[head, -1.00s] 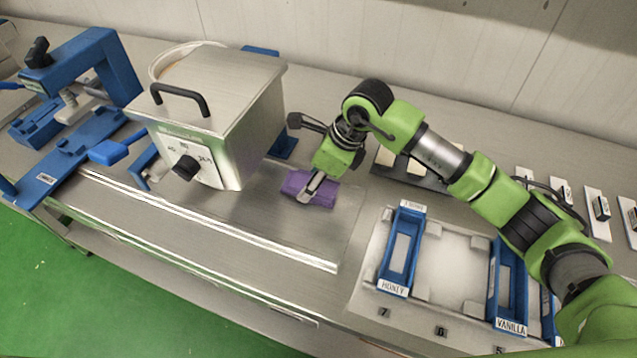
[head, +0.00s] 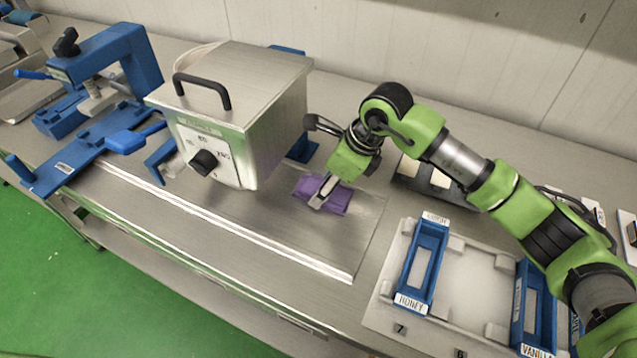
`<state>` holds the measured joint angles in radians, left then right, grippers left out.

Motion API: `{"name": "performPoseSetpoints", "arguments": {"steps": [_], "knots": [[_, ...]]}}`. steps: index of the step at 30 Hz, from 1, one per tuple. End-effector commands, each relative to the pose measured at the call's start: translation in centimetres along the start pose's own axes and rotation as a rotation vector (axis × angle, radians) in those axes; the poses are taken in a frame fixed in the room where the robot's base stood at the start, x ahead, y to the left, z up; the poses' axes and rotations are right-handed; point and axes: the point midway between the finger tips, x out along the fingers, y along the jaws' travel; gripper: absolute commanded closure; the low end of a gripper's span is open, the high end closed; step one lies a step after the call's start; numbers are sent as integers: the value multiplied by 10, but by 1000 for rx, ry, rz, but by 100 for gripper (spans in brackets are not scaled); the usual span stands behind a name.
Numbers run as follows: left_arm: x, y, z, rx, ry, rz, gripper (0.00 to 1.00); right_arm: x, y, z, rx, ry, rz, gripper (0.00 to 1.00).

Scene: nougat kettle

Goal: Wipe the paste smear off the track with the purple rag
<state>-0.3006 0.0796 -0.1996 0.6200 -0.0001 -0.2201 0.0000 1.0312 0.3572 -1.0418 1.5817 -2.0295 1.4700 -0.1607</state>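The purple rag (head: 341,200) lies on the bare metal track plate (head: 270,218), to the right of the steel kettle box. My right gripper (head: 321,192) comes down on the rag from above, its fingers close together on the cloth. The rag is bunched under and around the fingertips, which partly hide it. The track runs along the front of the bench, with bright rails at its front edge. I cannot make out a paste smear; the surface under the rag and gripper is hidden. My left gripper is not in view.
The steel kettle box (head: 245,110) with a black handle and dial stands just left of the rag. A blue clamp frame (head: 110,60) is farther left. A blue HONEY tray (head: 424,265) and VANILLA tray (head: 534,310) sit in a pale rack at right. The front track stretch is clear.

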Motion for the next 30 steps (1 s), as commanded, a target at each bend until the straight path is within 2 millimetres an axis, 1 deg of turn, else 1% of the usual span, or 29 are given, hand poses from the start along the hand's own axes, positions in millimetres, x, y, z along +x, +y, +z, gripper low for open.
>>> {"name": "performPoseSetpoints", "arguments": {"steps": [3,11,21,28,30], "knots": [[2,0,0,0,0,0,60,-3,-1,-10,1,0,-1,72],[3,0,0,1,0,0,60,-6,-1,-18,1,1,-1,72],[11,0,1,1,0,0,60,-15,0,-46,0,1,-1,72],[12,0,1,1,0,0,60,-17,0,-53,1,2,1,72],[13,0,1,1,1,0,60,-19,0,-57,1,3,0,72]]}}
